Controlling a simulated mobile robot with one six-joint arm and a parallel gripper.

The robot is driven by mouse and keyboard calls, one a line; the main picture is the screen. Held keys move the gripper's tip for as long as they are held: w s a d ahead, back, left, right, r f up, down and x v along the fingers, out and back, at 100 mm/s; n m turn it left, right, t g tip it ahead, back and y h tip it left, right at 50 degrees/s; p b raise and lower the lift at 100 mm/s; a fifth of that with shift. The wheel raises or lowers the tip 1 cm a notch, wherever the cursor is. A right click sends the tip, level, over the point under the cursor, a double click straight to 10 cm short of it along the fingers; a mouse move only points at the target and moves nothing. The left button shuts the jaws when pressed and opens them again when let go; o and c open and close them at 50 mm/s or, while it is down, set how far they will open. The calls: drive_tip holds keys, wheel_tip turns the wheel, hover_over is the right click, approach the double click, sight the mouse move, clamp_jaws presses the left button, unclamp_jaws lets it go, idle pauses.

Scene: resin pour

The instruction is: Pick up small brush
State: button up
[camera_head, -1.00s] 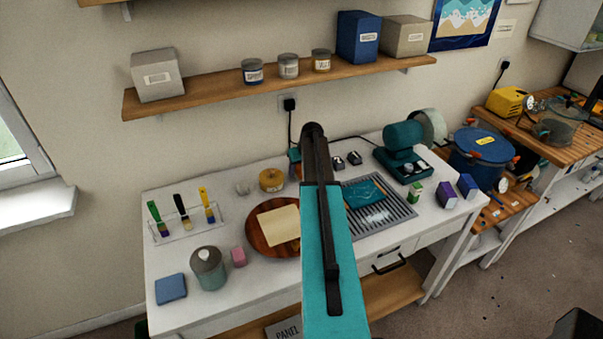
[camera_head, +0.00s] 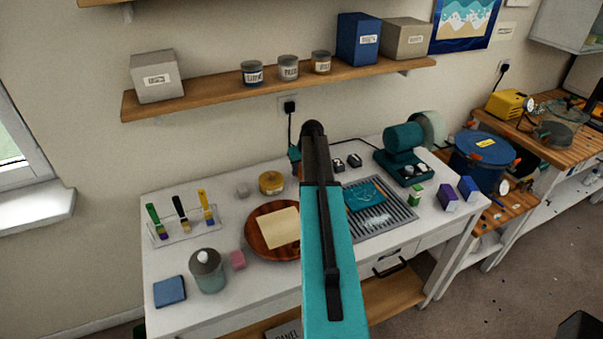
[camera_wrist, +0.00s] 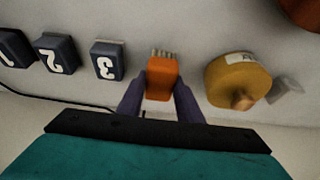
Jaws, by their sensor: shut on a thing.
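The small brush (camera_wrist: 161,80) has an orange body and short pale bristles in the wrist view. My gripper (camera_wrist: 160,100) is shut on it, with one dark finger on each side. The bristle end points to the top of the picture. I cannot tell whether the brush touches the white bench or is clear of it. In the head view my own arm covers the gripper's fingers, and I cannot make out the brush for certain.
Dark numbered blocks (camera_wrist: 107,61) stand left of the brush, and a yellow round container (camera_wrist: 237,80) stands right. A brown round board (camera_head: 262,238), a grated tray (camera_head: 395,215) and a brush rack (camera_head: 190,230) share the bench. A wall shelf (camera_head: 220,101) hangs behind.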

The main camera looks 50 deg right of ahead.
drive_tip(key=shift+r+b, duration=0.7)
drive_tip(key=shift+r, duration=0.25)
drive_tip(key=s+a+b, duration=0.1)
drive_tip(key=s+b, duration=0.1)
drive_tip(key=s, duration=0.3)
drive_tip(key=s+a+r+b, duration=0.1)
drive_tip(key=s, duration=0.4)
drive_tip(key=s+a+b, duration=0.1)
drive_tip(key=s+b, duration=0.1)
drive_tip(key=s, duration=0.3)
drive_tip(key=shift+s+a+r+b, duration=0.15)
drive_tip(key=shift+s+r+b, duration=0.15)
drive_tip(key=shift+s+b, duration=0.05)
